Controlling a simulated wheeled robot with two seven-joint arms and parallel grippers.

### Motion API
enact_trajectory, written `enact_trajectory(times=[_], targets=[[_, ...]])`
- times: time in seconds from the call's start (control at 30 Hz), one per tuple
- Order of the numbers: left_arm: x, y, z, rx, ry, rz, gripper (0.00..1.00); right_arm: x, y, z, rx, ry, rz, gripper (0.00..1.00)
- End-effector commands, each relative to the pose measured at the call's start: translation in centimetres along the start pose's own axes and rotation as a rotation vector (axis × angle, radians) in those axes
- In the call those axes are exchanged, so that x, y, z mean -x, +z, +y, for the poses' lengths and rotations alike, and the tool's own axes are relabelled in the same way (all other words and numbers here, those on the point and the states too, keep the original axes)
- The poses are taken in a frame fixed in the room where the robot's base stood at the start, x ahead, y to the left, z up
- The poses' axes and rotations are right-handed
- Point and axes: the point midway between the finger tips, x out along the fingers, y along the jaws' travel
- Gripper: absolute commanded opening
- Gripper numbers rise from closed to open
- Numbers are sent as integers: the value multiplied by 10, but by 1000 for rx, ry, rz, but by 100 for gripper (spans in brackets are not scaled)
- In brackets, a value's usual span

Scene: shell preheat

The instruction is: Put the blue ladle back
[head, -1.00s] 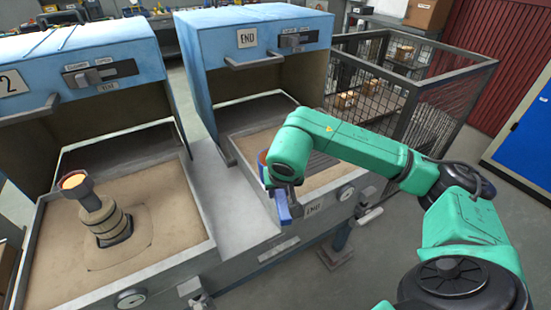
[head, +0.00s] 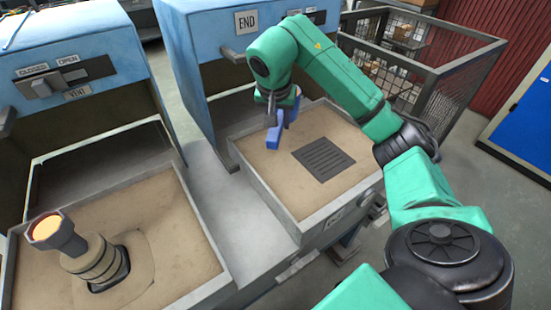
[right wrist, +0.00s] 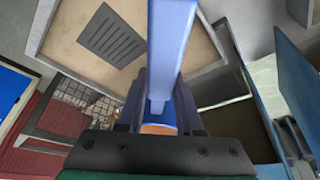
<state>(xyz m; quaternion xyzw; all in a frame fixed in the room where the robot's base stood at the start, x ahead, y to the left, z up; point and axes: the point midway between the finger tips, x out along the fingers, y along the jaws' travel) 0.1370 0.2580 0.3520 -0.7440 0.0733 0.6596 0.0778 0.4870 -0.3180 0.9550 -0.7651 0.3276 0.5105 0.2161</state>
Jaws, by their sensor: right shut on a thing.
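My right gripper (head: 280,104) is shut on the blue ladle (head: 274,138), near the left rim of the right-hand sand tray (head: 338,210). In the right wrist view, the ladle's long blue handle (right wrist: 171,45) runs up from between the fingers. An orange patch (right wrist: 158,129) shows low between the fingers; I cannot tell clearly what it is. The gripper and arm hide part of the ladle in the head view. My left gripper is not in view.
A dark slotted grate (head: 323,158) lies in the right tray. Blue hoods (head: 205,40) stand behind both trays. A wire cage (head: 425,62) stands at the back right.

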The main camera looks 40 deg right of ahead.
Motion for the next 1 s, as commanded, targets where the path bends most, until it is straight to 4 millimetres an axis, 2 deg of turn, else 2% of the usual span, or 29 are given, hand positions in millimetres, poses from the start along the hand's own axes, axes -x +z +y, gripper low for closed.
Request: enact_trajectory(times=[0.03, 0.2, 0.3, 0.4, 0.57, 0.7, 1.0], targets=[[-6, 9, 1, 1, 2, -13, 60, -19, 9, 1, 3, 4, -4, 0], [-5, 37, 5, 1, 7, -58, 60, -69, 31, 1, 4, 3, -4, 0], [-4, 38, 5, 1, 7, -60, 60, -98, 43, 0, 3, 2, -6, 0], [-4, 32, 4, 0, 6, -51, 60, -118, 51, 0, 2, -1, -2, 0], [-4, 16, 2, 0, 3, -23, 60, -138, 59, 0, 2, 0, -1, 0], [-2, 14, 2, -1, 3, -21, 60, -161, 69, 0, 1, -1, -1, 0], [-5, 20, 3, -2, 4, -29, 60, -166, 70, 0, 1, -2, 3, 0]])
